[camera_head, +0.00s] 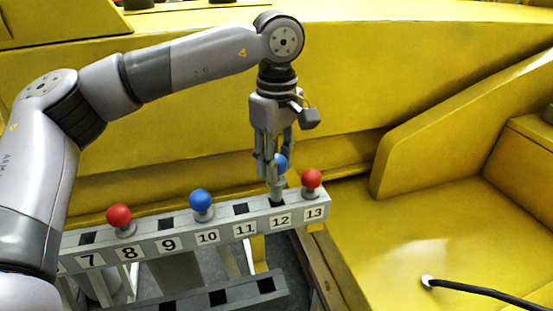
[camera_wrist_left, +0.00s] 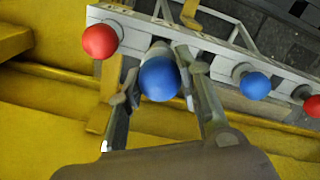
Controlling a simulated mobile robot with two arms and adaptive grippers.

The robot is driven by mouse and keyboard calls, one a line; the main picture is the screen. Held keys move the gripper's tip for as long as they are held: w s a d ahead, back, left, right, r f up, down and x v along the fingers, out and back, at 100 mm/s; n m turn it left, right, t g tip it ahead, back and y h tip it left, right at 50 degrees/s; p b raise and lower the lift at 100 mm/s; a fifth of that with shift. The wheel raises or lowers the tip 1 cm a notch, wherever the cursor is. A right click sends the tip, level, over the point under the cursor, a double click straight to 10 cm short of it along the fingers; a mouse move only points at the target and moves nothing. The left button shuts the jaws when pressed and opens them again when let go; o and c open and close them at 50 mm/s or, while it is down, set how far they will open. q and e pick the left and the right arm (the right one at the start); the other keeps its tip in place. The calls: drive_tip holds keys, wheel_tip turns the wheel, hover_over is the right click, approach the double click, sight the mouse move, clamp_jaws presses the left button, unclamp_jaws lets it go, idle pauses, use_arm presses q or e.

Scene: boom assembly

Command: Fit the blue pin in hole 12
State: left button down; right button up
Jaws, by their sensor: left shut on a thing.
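The blue pin (camera_head: 281,162) has a round blue head and a grey shaft. My left gripper (camera_head: 271,160) is shut on it and points down above hole 12 (camera_head: 277,203). The shaft is roughly upright, with its lower end at the dark opening of hole 12. I cannot tell whether the tip is inside the hole. In the left wrist view the blue head (camera_wrist_left: 160,79) shows between the two fingers of my left gripper (camera_wrist_left: 158,85). The numbered rail (camera_head: 188,240) runs across the front, with labels 7 to 13 readable. My right gripper is not in view.
A red pin (camera_head: 311,179) stands in hole 13, right beside the gripper. Another blue pin (camera_head: 201,201) stands at hole 10 and a red pin (camera_head: 119,217) at hole 8. Holes 7, 9 and 11 (camera_head: 240,208) are empty. A yellow boom wall (camera_head: 400,60) rises behind the rail.

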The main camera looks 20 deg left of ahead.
use_arm(q)
drive_tip(key=shift+f+b, duration=1.75)
drive_tip(key=shift+f, duration=0.65)
drive_tip(key=c, duration=1.1)
unclamp_jaws()
drive_tip(key=shift+o, duration=0.2)
wheel_tip(320, 180, up, 12)
drive_tip(key=shift+r, duration=0.1)
